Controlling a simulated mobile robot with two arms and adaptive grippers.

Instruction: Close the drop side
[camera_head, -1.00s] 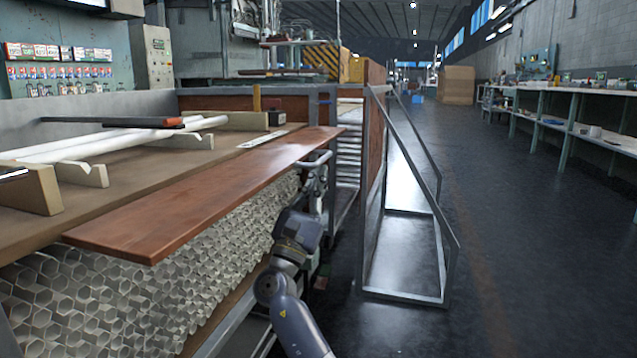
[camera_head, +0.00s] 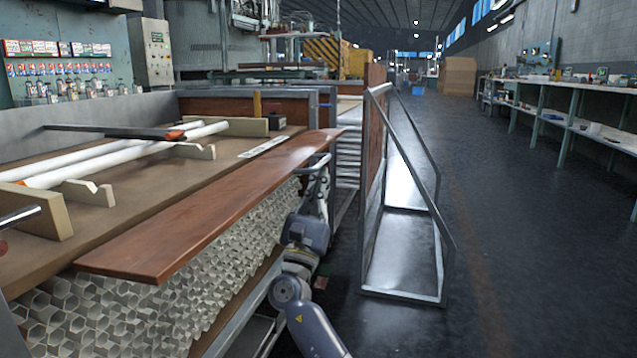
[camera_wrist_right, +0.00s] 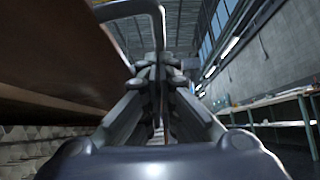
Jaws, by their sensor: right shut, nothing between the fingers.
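The drop side appears as a long reddish-brown wooden board (camera_head: 205,215) along the bench's right edge. My left gripper is not in view.
White tubes (camera_head: 125,152) lie on notched wooden blocks (camera_head: 88,192) on the bench top. A metal-framed stand (camera_head: 440,240) stands on the floor to the right of my right arm. Open floor (camera_head: 540,270) lies beyond it, with shelving (camera_head: 575,110) along the right wall.

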